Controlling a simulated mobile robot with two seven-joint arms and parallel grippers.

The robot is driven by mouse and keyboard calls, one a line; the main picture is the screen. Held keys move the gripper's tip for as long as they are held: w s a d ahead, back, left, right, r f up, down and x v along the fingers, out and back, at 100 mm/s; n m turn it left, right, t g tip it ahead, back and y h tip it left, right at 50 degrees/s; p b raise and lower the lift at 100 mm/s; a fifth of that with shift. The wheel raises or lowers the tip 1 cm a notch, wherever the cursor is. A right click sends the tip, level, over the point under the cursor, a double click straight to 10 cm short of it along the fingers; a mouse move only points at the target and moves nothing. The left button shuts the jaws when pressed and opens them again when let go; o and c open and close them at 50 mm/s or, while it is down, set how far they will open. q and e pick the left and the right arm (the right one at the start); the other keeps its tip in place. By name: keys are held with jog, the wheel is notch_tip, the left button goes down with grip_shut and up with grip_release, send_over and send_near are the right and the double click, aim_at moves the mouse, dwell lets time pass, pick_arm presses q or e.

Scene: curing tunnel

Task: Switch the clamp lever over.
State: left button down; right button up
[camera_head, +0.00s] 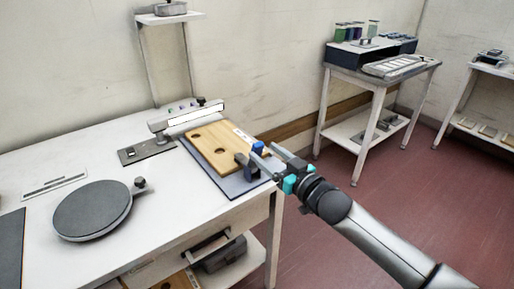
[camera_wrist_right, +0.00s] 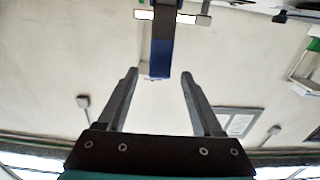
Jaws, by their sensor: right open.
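The clamp lever (camera_head: 258,147) has a blue tip and stands up from a dark clamp body (camera_head: 247,169) at the right front edge of the wooden board (camera_head: 215,147). In the right wrist view the lever (camera_wrist_right: 161,55) hangs down from the top of the picture, dark with a blue end. My right gripper (camera_head: 266,158) comes in from the right, close to the lever. In the wrist view its two fingers (camera_wrist_right: 159,75) are apart, and the blue end shows between the tips with gaps on both sides. No contact shows. My left gripper is out of view.
The board lies on a grey plate (camera_head: 226,181) on the white bench (camera_head: 150,245). A light-coloured arm-like fixture (camera_head: 190,118) stands behind it. A round grey disc (camera_head: 93,208) lies to the left. Another table (camera_head: 372,78) stands at the back right, with open floor between.

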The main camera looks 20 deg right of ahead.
aim_at(260, 149)
jog(key=shift+b+x, duration=0.4)
jog(key=shift+x, duration=1.9)
jog(key=shift+c, duration=0.3)
grip_shut()
